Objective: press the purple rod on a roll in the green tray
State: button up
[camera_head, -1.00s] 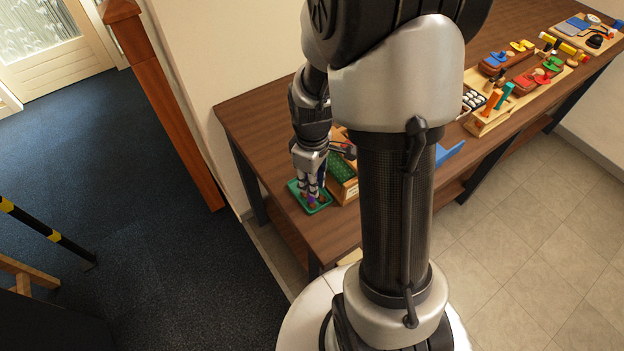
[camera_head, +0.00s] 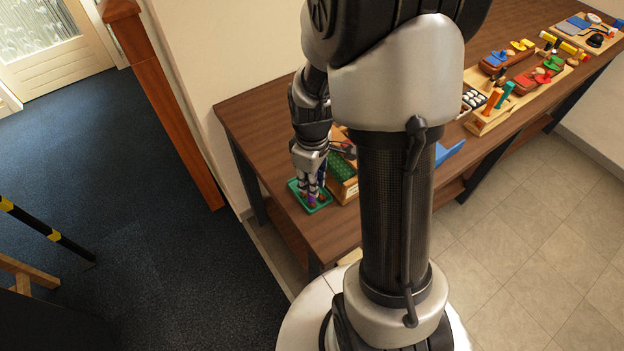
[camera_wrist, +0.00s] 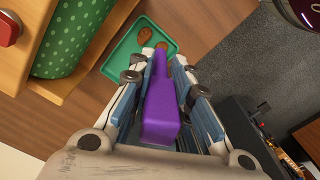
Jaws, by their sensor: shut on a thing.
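The purple rod (camera_wrist: 160,105) is between the fingers of my gripper (camera_wrist: 160,72) in the wrist view, its far end over the green tray. The green tray (camera_wrist: 117,62) lies on the table with brown rolls (camera_wrist: 145,35) in it. In the head view the green tray (camera_head: 323,208) is at the table's left front corner, and my gripper (camera_head: 312,194) points down over it. The gripper is shut on the rod. Whether the rod's tip touches a roll cannot be told, as the fingers hide part of the tray.
A wooden holder (camera_wrist: 68,88) with a green dotted roll stands close beside the tray, also in the head view (camera_head: 347,190). Other wooden boards with coloured parts (camera_head: 490,118) stand further right on the table (camera_head: 260,125). The table's edge is near the tray.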

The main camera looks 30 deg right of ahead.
jog(key=shift+s+f+b, duration=0.1)
jog(key=shift+f+b, duration=0.5)
jog(key=shift+f, duration=0.35)
dwell(1.1)
jog(key=shift+r, duration=0.15)
jog(key=shift+r+p, duration=2.95)
jog(key=shift+r, duration=0.55)
